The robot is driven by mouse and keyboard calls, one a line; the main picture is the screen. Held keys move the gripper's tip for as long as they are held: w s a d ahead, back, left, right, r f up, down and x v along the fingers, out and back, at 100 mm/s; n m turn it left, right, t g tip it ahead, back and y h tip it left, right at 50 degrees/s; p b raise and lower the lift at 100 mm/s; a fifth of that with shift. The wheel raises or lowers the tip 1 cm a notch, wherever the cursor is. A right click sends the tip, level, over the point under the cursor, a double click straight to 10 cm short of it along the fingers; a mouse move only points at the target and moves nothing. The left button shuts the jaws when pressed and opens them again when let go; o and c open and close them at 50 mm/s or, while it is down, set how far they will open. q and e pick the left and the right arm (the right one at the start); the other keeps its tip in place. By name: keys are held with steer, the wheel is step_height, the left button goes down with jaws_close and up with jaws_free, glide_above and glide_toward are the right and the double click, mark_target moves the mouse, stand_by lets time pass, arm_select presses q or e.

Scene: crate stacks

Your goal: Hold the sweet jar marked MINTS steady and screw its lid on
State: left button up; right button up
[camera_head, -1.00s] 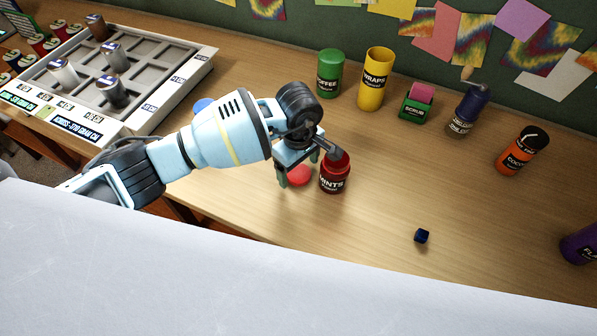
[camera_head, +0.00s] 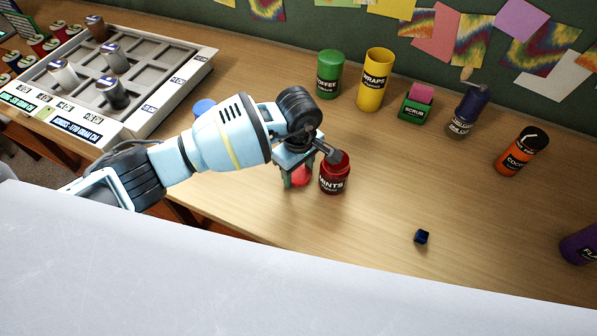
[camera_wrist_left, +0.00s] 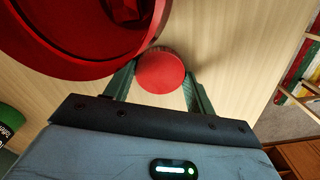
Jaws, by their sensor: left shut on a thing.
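The red MINTS jar (camera_head: 334,177) stands upright on the wooden table, its dark label facing the head camera. In the left wrist view the jar (camera_wrist_left: 70,60) is large at the upper left, its top open with dark red shapes inside. The round red lid (camera_head: 301,177) is just left of the jar. My left gripper (camera_head: 296,180) reaches down beside the jar and is shut on the lid, which shows between its green fingers in the left wrist view (camera_wrist_left: 161,73). Whether the lid still touches the table is hidden. My right gripper is out of view.
A green COFFEE jar (camera_head: 329,78), yellow WRAPS jar (camera_head: 375,85), SCRUB box (camera_head: 415,108), dark bottle (camera_head: 467,112) and orange jar (camera_head: 518,155) stand behind and right. A small dark blue cube (camera_head: 421,237) lies at the front. A sorting tray (camera_head: 180,85) is at left.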

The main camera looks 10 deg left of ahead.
mark_target(298, 174)
arm_select(q)
steer(key=shift+r, duration=0.1)
steer(key=shift+r, duration=0.5)
step_height(298, 174, up, 3)
steer(key=shift+f, duration=0.2)
steer(key=s+d, duration=0.1)
steer(key=s, duration=0.4)
steer(key=s+d, duration=0.1)
steer(key=s, duration=0.4)
steer(key=s+d+r, duration=0.1)
steer(key=s, duration=0.4)
steer(key=shift+s+d+r, duration=0.1)
steer(key=shift+s+d, duration=0.2)
steer(key=shift+d, duration=0.05)
